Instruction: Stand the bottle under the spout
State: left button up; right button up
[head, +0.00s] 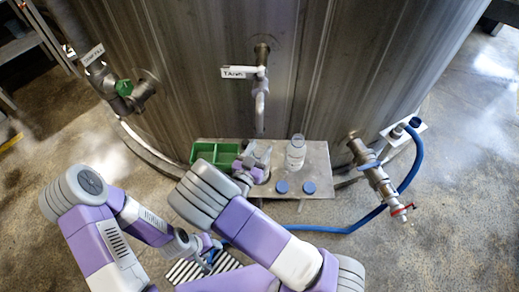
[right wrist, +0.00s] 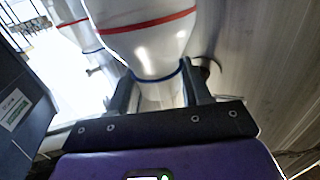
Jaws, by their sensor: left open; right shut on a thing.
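My right gripper (head: 252,166) is shut on a clear bottle (head: 264,155), which stands upright at the metal shelf below the spout (head: 260,105). In the right wrist view its fingers (right wrist: 158,92) close around the narrow neck of this bottle (right wrist: 150,40), which has red and blue rings. I cannot tell whether its base touches the shelf or is exactly under the spout. A second clear bottle (head: 296,153) stands upright to the right on the shelf (head: 318,160). My left gripper (head: 208,252) is open, low and away from the shelf.
A green divided tray (head: 214,153) sits at the shelf's left. Two blue caps (head: 281,187) lie at its front edge. A valve with a red handle (head: 380,185) and a blue hose (head: 350,226) are at the right. The steel tank (head: 330,60) rises behind.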

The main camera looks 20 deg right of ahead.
jog(key=o, duration=1.4)
jog(key=shift+f, duration=0.1)
jog(key=shift+c, duration=0.2)
jog(key=shift+r, duration=0.25)
jog(key=p+v, duration=0.2)
jog(key=v, duration=1)
jog(key=shift+s, duration=0.1)
